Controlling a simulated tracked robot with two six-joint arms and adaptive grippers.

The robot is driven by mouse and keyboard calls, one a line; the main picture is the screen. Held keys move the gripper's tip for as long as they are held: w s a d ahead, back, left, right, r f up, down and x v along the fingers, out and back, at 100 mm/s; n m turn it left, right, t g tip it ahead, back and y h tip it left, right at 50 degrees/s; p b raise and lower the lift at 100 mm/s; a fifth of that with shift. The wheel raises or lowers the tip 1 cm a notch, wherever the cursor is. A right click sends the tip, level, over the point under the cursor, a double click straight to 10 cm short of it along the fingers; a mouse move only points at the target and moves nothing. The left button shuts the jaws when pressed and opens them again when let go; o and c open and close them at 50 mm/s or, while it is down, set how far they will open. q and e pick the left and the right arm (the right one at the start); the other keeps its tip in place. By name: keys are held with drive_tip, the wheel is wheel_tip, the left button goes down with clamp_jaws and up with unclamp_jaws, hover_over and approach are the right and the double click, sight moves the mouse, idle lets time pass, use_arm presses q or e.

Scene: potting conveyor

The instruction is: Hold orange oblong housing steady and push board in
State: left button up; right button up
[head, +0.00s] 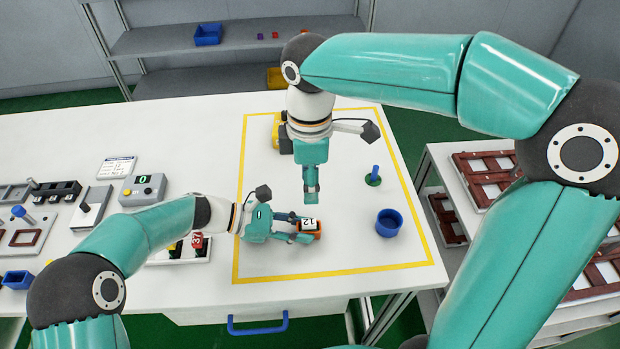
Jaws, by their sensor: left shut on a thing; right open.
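The orange oblong housing (317,236) sits inside the yellow outline on the white table, mostly covered by my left gripper. A white face marked 12 (309,224) shows at the housing; I cannot tell whether it is a label or the board. My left gripper (298,232) comes in from the left and is shut on the housing. My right gripper (311,193) points down above and just behind the housing, apart from it. It is open, with its fingers seen nearly edge-on and no board visible between them.
A blue round cup (389,222) stands right of the housing. A yellow and black device (279,134) is at the back of the outlined area. Fixtures and a control box (142,190) fill the left. Brown frames (485,170) lie on a right rack.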

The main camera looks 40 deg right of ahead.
use_arm(q)
drive_tip(key=o, duration=1)
drive_tip(key=shift+o, duration=0.2)
